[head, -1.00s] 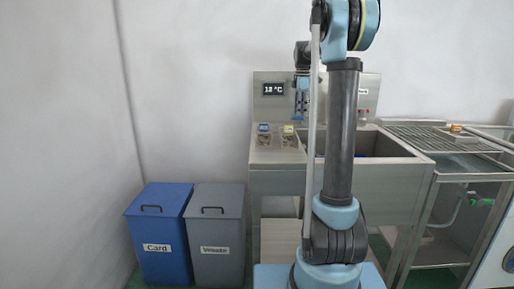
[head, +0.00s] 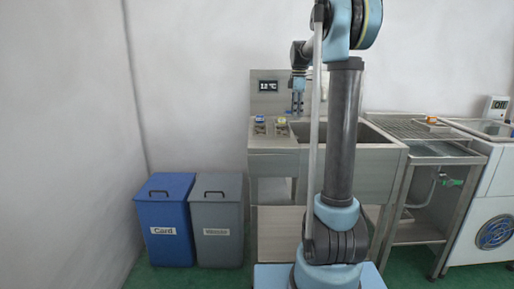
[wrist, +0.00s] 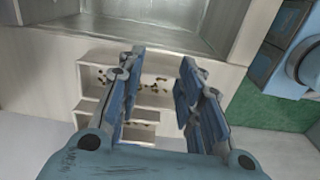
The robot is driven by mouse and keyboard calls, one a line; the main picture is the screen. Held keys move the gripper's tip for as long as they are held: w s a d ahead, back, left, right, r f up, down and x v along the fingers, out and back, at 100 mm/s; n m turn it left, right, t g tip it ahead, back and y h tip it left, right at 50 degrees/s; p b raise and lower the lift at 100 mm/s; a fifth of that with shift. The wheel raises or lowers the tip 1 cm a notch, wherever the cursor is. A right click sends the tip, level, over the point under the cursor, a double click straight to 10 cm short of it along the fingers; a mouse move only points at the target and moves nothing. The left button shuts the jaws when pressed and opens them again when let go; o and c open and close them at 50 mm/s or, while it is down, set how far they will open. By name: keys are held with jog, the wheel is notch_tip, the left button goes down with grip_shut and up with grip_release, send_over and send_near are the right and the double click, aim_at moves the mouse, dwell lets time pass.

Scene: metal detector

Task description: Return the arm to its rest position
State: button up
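My arm stands upright in the middle of the head view, its upper part folded over toward the sink unit. My gripper (head: 297,103) hangs pointing down in front of the sink unit's back panel, small in that view. In the wrist view my gripper (wrist: 160,75) shows two blue fingers spread apart with nothing between them. Beyond the fingers are a pale shelf front with dark specks and the metal basin.
A metal sink unit (head: 275,165) stands behind my arm, with a small display (head: 268,86) and two small items on its left counter. A blue Card bin (head: 165,215) and a grey bin (head: 217,215) stand left. A rack table (head: 430,150) and a white machine (head: 492,200) stand right.

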jog(key=s+f+m+t, duration=0.1)
jog(key=s+f+m, duration=0.25)
jog(key=s, duration=0.85)
jog(key=s+f+m, duration=0.2)
jog(key=s+m, duration=0.3)
jog(key=s, duration=0.7)
jog(key=s+f+m+t, duration=0.1)
jog(key=s+f+m, duration=0.8)
jog(key=s+f, duration=0.9)
jog(key=shift+s+d+f, duration=0.2)
jog(key=shift+s, duration=0.7)
jog(key=shift+w+f, duration=0.2)
jog(key=shift+w, duration=0.25)
